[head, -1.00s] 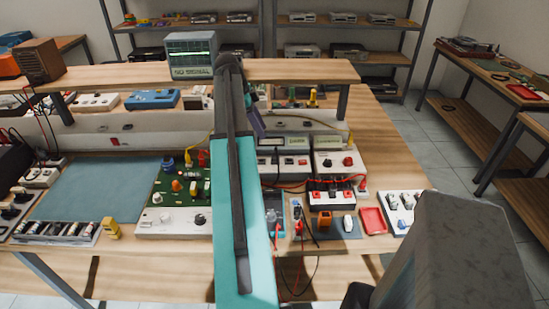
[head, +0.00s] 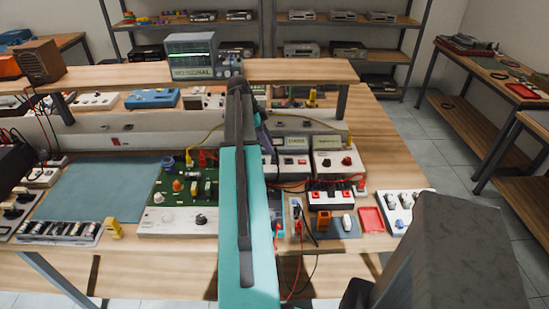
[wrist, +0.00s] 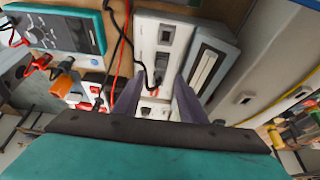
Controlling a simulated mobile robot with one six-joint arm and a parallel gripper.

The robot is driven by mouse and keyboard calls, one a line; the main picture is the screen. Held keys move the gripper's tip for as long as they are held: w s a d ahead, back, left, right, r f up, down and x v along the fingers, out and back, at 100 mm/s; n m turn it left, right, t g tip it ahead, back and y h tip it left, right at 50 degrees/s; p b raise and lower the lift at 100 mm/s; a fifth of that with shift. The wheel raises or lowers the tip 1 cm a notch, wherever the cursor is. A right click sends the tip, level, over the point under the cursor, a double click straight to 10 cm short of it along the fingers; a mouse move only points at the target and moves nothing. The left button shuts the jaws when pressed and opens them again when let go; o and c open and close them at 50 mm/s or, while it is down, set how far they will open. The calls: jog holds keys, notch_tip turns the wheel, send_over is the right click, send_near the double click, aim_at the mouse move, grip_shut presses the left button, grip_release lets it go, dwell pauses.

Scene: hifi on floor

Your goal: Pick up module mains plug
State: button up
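A black plug (wrist: 160,73) with a black cable is on the white module (wrist: 148,48) in the wrist view; I take it for the module mains plug. My gripper (wrist: 155,88) is open, with one purple finger on each side of the plug's line. The fingertips are close to it, but I cannot tell whether they touch it. In the head view my arm hides most of the gripper, and the plug cannot be made out.
Module boxes (head: 335,163) with red and black leads stand just right of my arm. A green circuit board (head: 185,187) lies to its left. A raised shelf (head: 300,70) with an oscilloscope (head: 196,56) runs behind. Cables hang over the bench's front edge.

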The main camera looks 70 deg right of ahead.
aim_at(275, 158)
jog(key=shift+f, duration=0.15)
jog(key=shift+p+x, duration=1.25)
jog(key=shift+x, duration=1.2)
jog(key=shift+c, duration=0.3)
grip_shut()
